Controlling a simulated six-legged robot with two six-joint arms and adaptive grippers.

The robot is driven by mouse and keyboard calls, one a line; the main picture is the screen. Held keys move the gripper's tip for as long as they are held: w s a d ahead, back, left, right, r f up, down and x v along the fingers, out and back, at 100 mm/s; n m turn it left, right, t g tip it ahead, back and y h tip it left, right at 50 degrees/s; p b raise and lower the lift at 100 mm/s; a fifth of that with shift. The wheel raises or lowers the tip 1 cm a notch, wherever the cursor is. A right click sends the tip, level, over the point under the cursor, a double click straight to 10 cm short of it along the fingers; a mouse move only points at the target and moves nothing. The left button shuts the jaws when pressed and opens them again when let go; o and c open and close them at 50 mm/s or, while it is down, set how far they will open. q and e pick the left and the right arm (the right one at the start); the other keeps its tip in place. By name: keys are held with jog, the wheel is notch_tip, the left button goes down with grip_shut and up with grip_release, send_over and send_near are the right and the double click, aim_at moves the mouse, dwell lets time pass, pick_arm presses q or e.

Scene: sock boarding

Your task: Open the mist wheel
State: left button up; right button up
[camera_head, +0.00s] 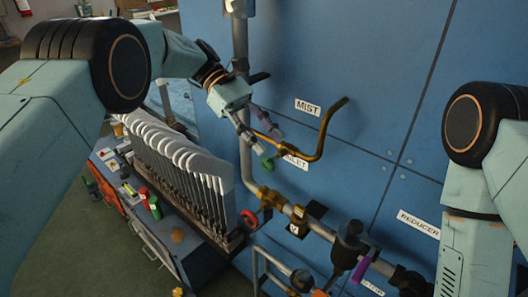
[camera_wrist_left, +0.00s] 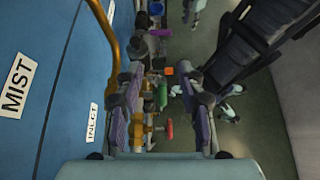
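A small red wheel (camera_head: 249,219) sits on the pipework below the INLET label. It also shows in the left wrist view (camera_wrist_left: 169,128), low between the fingers. The MIST label (camera_head: 307,107) is on the blue panel, above a curved brass pipe (camera_head: 322,140). I cannot tell for sure which wheel is the mist wheel. A green part (camera_head: 268,163) is near my left fingertips, by the INLET label. My left gripper (camera_head: 262,133) is open in front of the panel, its purple-padded fingers apart and nothing visibly held. My right gripper is out of the head view.
A rack of several white sock forms (camera_head: 178,150) stands left of the vertical pipe (camera_head: 244,110). A purple lever (camera_head: 361,268) and a dark valve (camera_head: 349,243) are lower right, near the REDUCER label (camera_head: 418,224). The upper panel is mostly clear.

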pick_arm(q)
notch_tip(320, 180, up, 4)
jog(key=shift+s+d+r, duration=0.1)
jog(key=shift+d+r, duration=0.05)
jog(key=shift+r, duration=0.1)
jog(key=shift+o, duration=0.4)
